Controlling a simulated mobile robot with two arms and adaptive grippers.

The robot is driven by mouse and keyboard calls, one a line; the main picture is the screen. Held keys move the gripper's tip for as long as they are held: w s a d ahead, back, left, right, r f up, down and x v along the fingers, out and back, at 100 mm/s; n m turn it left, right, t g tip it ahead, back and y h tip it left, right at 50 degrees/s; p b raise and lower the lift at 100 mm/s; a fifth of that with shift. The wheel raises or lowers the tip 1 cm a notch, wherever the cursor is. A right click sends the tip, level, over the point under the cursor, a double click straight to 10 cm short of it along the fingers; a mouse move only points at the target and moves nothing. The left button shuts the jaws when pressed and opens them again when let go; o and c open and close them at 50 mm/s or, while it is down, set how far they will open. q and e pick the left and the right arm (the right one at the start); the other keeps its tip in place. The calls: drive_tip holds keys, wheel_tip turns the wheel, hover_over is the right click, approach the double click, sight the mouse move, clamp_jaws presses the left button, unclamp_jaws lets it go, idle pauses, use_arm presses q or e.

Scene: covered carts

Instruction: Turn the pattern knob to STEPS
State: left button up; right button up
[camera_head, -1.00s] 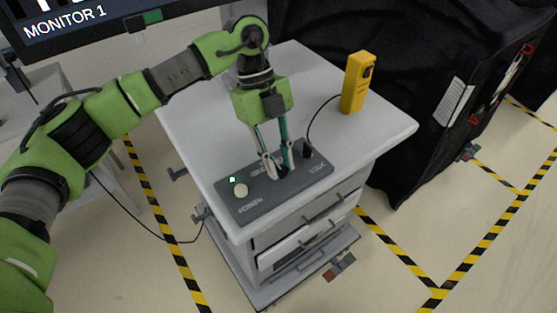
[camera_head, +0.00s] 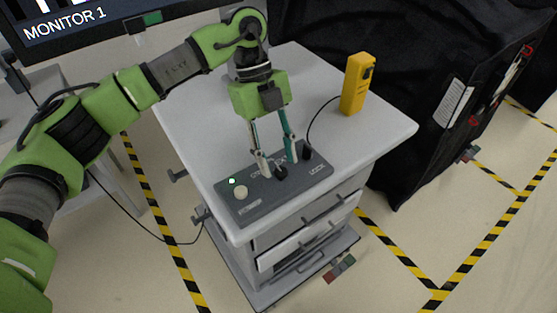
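A dark grey control panel (camera_head: 262,203) lies on the top of a white drawer cart. A black knob (camera_head: 281,174) is in the panel's middle and a second black knob (camera_head: 306,153) is at its right end. The printed words are too small or too covered to tell which is the pattern knob or where STEPS is. My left gripper (camera_head: 279,166) points down over the middle knob, its fingers spread, one on each side just above or behind it. It holds nothing that I can see. My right gripper is out of view.
A pale round button (camera_head: 241,192) and a lit green lamp (camera_head: 232,181) are on the panel's left. A yellow handheld box (camera_head: 357,84) stands on the cart (camera_head: 205,137), with a black cable. A black covered cart (camera_head: 420,110) stands at right and a monitor (camera_head: 70,22) at upper left.

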use_arm(q)
drive_tip(key=v, duration=1)
drive_tip(key=shift+r, duration=0.3)
drive_tip(key=shift+f, duration=0.1)
